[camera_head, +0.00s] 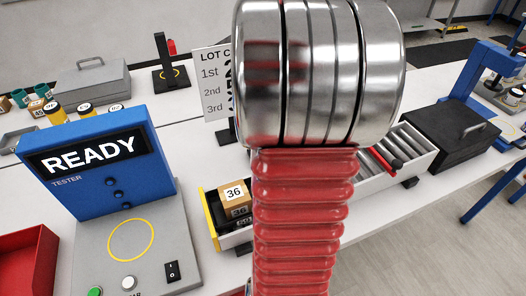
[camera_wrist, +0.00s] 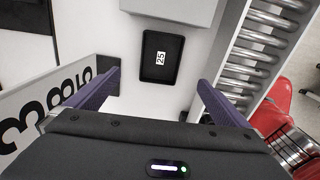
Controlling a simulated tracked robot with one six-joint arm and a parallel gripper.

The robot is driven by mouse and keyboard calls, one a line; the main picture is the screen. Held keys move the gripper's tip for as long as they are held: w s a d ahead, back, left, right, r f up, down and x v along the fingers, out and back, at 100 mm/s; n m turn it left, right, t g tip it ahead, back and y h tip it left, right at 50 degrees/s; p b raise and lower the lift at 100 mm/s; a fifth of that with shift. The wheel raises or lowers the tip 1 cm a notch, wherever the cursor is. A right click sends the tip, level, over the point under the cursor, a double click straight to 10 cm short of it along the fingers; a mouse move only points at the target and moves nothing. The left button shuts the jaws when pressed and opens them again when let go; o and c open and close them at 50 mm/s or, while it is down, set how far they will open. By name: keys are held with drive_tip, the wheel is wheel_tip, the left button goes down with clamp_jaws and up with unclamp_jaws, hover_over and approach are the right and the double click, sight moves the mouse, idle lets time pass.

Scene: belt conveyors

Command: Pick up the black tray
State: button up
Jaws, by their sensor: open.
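The black tray (camera_wrist: 148,72) lies on the white table in the wrist view, upper middle. It is a shallow dark rectangle with a white label reading 25 inside. My gripper (camera_wrist: 160,82) is open, its two purple fingers spread wide, with nothing between them. The tray appears beyond the fingertips, roughly centred between them and apart from both. I cannot tell the height above it. In the head view my arm blocks the middle, and neither the tray nor my gripper can be made out.
A roller conveyor (camera_wrist: 266,42) runs right of the tray. A grey box (camera_wrist: 172,10) is close above it in the picture. A numbered sign (camera_wrist: 38,108) stands near the left finger. In the head view, a blue tester (camera_head: 98,165) stands left and a black case (camera_head: 440,135) right.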

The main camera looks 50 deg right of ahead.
drive_tip(key=shift+f, duration=0.1)
wheel_tip(320, 180, down, 8)
drive_tip(key=shift+f, duration=0.2)
idle(0.4)
drive_tip(key=shift+f, duration=0.1)
drive_tip(key=shift+f, duration=2.5)
drive_tip(key=shift+c, duration=0.5)
drive_tip(key=c, duration=1.1)
